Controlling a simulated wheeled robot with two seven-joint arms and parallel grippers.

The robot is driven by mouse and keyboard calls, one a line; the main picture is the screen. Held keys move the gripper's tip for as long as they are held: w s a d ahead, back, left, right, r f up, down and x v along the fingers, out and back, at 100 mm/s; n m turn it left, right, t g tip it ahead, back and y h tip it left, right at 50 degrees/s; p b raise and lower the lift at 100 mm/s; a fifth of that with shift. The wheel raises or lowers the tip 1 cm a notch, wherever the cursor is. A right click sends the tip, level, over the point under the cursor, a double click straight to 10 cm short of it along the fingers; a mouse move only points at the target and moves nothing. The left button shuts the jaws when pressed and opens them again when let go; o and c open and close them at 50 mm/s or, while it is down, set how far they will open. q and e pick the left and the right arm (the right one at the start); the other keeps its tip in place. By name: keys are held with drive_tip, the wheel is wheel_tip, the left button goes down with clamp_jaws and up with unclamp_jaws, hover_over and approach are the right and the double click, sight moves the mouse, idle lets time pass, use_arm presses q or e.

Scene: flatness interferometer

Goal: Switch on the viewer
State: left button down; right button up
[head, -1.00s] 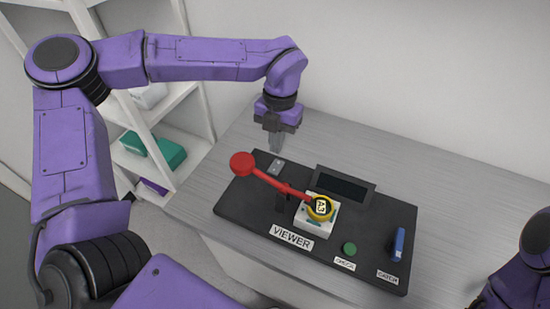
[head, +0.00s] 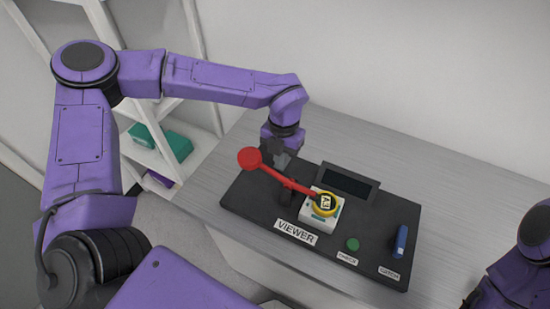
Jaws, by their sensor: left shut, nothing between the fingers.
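The viewer is a black panel (head: 245,204) on the grey table, with a white VIEWER label (head: 296,232) at its front. A red lever with a round red end (head: 249,158) slants across it. The lever's other end reaches a white block (head: 318,212) topped by a yellow ring with a marked face (head: 326,203). The display (head: 346,182) at the back is dark. My left gripper (head: 279,158) is shut and empty, pointing down over the panel's back left, just right of the red end. It hides the small grey plate there; contact cannot be told. My right gripper is out of view.
A green button (head: 352,244) and a blue lever (head: 401,242) stand on the panel's right part. The table (head: 460,208) is clear to the right. White shelves (head: 205,120) with a teal box (head: 178,146) stand at the left.

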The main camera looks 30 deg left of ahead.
use_arm(q)
drive_tip(key=shift+s+a+f, duration=0.15)
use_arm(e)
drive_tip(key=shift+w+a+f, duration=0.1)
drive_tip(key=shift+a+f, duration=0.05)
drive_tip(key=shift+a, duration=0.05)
